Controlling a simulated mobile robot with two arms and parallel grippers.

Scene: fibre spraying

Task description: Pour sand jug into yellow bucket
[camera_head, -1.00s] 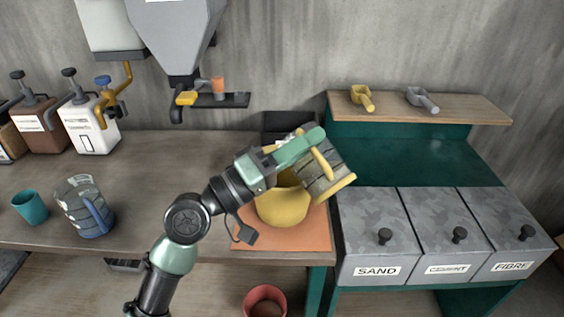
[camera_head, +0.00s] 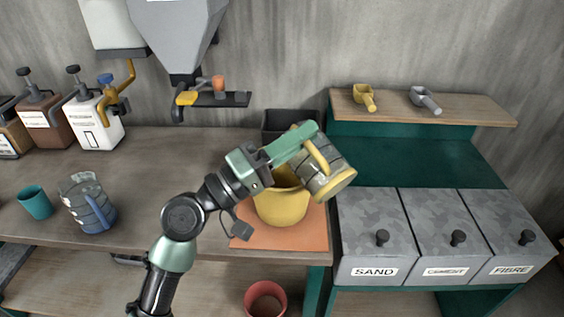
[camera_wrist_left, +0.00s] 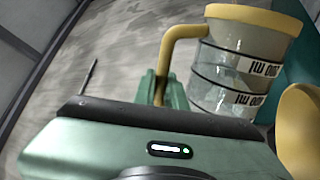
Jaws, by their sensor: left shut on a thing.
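The sand jug (camera_head: 322,166) is clear, with grey bands, a yellow handle and a yellow end. My left gripper (camera_head: 312,141) is shut on its handle. The jug is strongly tilted above the right side of the yellow bucket (camera_head: 282,208), its yellow end toward the lower right. The bucket stands on an orange mat (camera_head: 308,238), and the arm and jug hide part of its opening. In the left wrist view the jug (camera_wrist_left: 232,82) has its yellow end at the top and its markings upside down. I cannot tell whether sand is still inside. My right gripper is not in view.
A blue-handled jug (camera_head: 90,207) and a teal cup (camera_head: 36,203) stand at the left. Bins labelled sand (camera_head: 372,230), cement and fibre are at the right. A dark box (camera_head: 290,123) stands behind the bucket. A hopper (camera_head: 182,35) hangs above the bench.

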